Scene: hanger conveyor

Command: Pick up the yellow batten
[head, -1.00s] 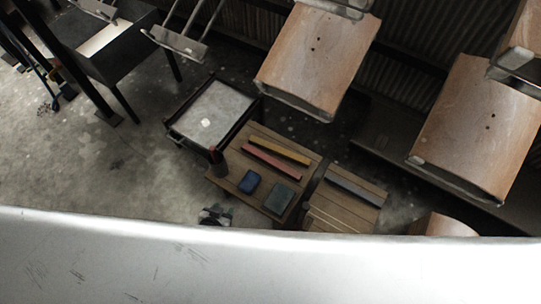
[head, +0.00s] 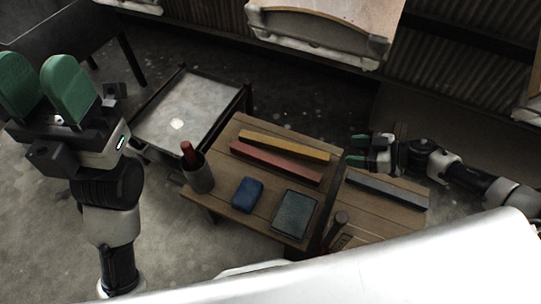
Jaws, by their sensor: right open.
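The yellow batten (head: 285,146) lies flat on the wooden table (head: 225,190) in the middle, along its far side. A red batten (head: 275,163) lies nearly parallel just in front of it. My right gripper (head: 357,150) is open and empty, just right of the yellow batten's right end and apart from it in the picture. Its green fingertips point left; its height above the table is hard to tell. My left gripper (head: 42,92) is at the far left, well away from the table, with its two green fingers apart and nothing between them.
A blue block (head: 247,195), a dark green block (head: 295,212) and a grey cup (head: 199,176) with a red-topped item share the table. A grey batten (head: 387,191) lies on the table to the right. A tray stand (head: 190,110) is behind left. Hanging panels are above.

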